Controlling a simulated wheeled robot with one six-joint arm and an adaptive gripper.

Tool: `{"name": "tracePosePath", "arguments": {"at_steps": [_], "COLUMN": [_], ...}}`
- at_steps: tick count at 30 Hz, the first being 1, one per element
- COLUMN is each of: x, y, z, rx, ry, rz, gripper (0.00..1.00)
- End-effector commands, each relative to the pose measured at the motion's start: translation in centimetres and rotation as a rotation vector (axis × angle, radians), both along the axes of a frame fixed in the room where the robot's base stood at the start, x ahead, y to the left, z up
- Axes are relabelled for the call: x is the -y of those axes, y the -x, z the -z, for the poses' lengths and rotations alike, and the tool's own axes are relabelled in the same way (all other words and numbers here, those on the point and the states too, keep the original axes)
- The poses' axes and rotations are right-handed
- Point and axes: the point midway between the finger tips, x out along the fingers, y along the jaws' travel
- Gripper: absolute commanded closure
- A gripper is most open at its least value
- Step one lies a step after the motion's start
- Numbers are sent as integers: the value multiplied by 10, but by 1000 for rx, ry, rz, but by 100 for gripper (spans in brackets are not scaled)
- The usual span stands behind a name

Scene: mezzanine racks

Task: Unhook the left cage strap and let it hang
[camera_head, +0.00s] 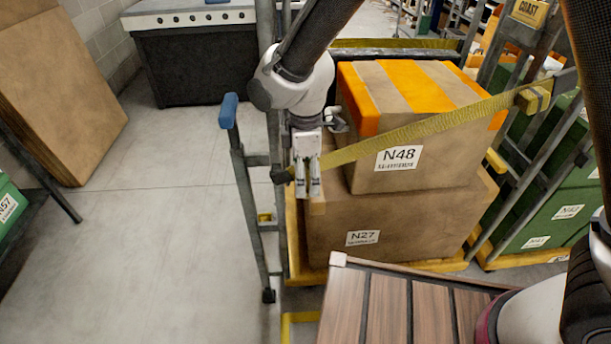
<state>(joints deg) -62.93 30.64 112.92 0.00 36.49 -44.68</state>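A yellow strap (430,125) runs across the front of the cage, from a yellow block on the right post down to a dark end fitting (283,175) at the left post. Its left end appears still attached there. My gripper (308,190) points down at the strap's left end, just right of the fitting. Its two pale fingers are close together and overlap the strap in the picture. I cannot tell whether they grip it. Part of the strap is hidden behind the fingers.
Box N48 (385,180) with orange stripes stands on box N27 (420,232) inside the cage. A blue-capped post (229,112) rises left of the strap end. A slatted wooden surface (395,305) is in front.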

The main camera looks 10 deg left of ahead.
Motion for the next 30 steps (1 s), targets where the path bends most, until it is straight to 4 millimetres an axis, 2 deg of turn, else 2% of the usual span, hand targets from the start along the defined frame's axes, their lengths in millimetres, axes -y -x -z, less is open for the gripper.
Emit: {"name": "tracePosePath", "arguments": {"at_steps": [4, 12, 21, 26, 30], "x": [0, 0, 1, 2, 5], "y": [0, 0, 1, 2, -1], "z": [10, 12, 12, 16, 31], "rx": [0, 1, -2, -3, 1], "ry": [0, -1, 2, 8, 28], "rz": [1, 1, 1, 2, 1], "gripper": [5, 7, 62, 64, 64]}}
